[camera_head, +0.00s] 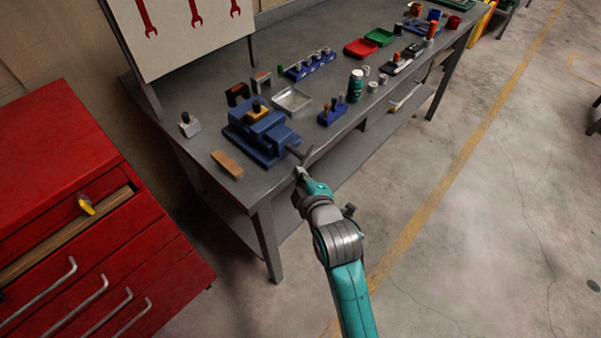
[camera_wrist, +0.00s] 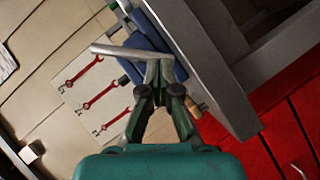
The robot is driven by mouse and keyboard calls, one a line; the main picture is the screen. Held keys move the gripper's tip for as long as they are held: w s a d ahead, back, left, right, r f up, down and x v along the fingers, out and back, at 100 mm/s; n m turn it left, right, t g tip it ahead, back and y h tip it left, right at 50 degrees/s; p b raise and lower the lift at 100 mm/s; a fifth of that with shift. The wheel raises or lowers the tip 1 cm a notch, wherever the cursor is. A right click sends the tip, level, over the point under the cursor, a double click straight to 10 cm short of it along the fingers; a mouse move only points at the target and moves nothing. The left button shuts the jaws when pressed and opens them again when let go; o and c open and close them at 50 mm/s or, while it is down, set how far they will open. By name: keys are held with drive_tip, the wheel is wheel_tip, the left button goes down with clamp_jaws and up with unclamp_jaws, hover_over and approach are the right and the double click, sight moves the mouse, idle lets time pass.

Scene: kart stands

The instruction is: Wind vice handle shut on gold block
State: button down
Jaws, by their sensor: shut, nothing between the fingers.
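The blue vice (camera_head: 268,140) stands at the near left end of the grey workbench. A small gold block with a dark top (camera_head: 256,108) shows at its jaws; whether the jaws touch it I cannot tell. The vice's grey handle bar (camera_head: 302,153) sticks out over the bench's front edge. My gripper (camera_head: 302,172) is at the handle, with its fingers shut and nothing held. In the wrist view the handle (camera_wrist: 118,51) crosses just beyond the fingertips (camera_wrist: 157,68), and whether they touch it is unclear. The vice (camera_wrist: 150,35) is partly hidden behind the fingers.
A wooden piece (camera_head: 227,165) lies at the bench's near left corner. A metal tray (camera_head: 291,100) and a blue holder (camera_head: 332,113) stand right of the vice. A red drawer cabinet (camera_head: 90,200) is at the left.

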drive_tip(key=shift+w+d+f+n+t, duration=0.15)
drive_tip(key=shift+f+n+t, duration=0.2)
drive_tip(key=shift+n+t, duration=0.35)
drive_tip(key=shift+w+d+f+n+t, duration=0.1)
drive_tip(key=shift+f+n+t, duration=0.25)
drive_tip(key=shift+n+t, duration=0.35)
drive_tip(key=shift+w+d+f+n+t, duration=0.15)
drive_tip(key=shift+f+n+t, duration=0.3)
drive_tip(key=shift+n, duration=0.45)
drive_tip(key=shift+w+d+f, duration=0.1)
drive_tip(key=shift+w+f, duration=0.05)
drive_tip(key=shift+w, duration=0.05)
idle(0.9)
idle(0.6)
